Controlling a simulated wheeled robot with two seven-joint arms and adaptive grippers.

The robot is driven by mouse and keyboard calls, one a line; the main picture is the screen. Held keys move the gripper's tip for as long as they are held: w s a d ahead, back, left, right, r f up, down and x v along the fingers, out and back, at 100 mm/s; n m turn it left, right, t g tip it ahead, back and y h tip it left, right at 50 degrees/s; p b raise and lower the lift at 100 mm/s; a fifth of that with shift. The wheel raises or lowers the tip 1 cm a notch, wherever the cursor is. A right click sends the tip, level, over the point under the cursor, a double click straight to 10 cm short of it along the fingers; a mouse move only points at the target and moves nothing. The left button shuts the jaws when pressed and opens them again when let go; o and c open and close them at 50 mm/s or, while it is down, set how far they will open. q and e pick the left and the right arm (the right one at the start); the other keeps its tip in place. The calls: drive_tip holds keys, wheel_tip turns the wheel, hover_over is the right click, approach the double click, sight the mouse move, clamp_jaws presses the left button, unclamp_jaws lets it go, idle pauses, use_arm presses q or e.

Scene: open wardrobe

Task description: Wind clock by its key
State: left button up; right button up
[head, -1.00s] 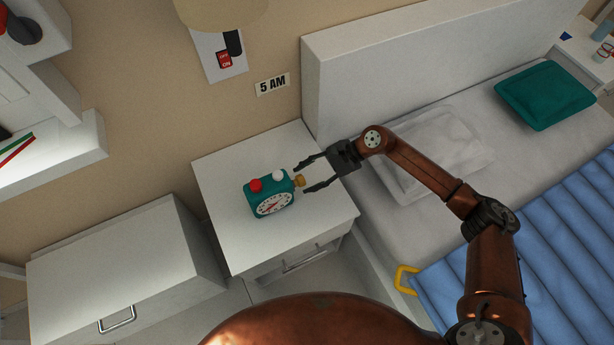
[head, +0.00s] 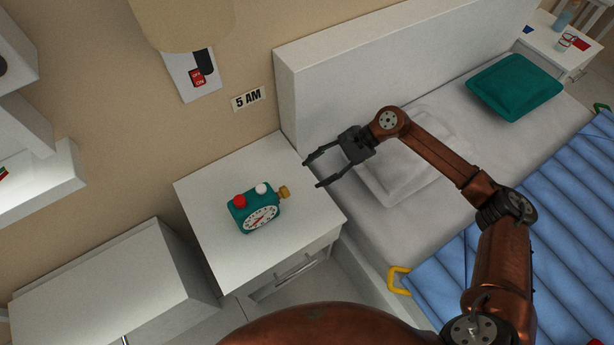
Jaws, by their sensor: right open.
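A teal clock (head: 252,208) with a white dial, a red button and a white button stands on the white nightstand (head: 215,173). Its brass key (head: 284,192) sticks out of the clock's right side. My right gripper (head: 314,174) is open and empty, to the right of the key and apart from it, with its fingers pointing left toward the clock. My left gripper is not in view.
The bed's headboard (head: 390,50) and a white pillow (head: 400,180) lie behind and below my right arm. A white cabinet (head: 115,285) stands at left.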

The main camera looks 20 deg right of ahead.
drive_tip(key=shift+d+r, duration=0.15)
drive_tip(key=shift+d, duration=0.1)
